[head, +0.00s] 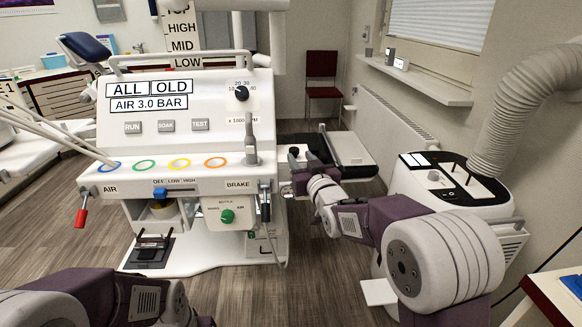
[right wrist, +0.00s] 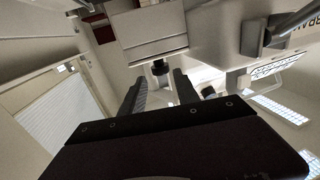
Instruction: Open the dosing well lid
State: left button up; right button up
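The dosing well seems to be the small white box at the right side of the white unit, beside the BRAKE label. A black knob (head: 293,151) stands on its top, and I take it as the lid's knob. In the right wrist view the knob (right wrist: 160,68) shows close to the fingertips, in line with the gap between them, below a white box face (right wrist: 150,38). The lid looks closed. My right gripper (head: 307,153) is open at the box; its fingers (right wrist: 160,82) stand apart. Contact with the knob cannot be told. My left gripper is out of view.
The white unit (head: 185,120) with its panel and BRAKE lever (head: 265,200) stands left of my right gripper. A white machine with a hose (head: 445,185) stands at right. A red chair (head: 322,75) is behind. Wooden floor (head: 335,265) is free in front.

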aim_at(293, 149)
jog(key=shift+r, duration=0.2)
jog(key=x, duration=0.9)
jog(key=shift+p, duration=0.3)
grip_shut()
dwell(0.9)
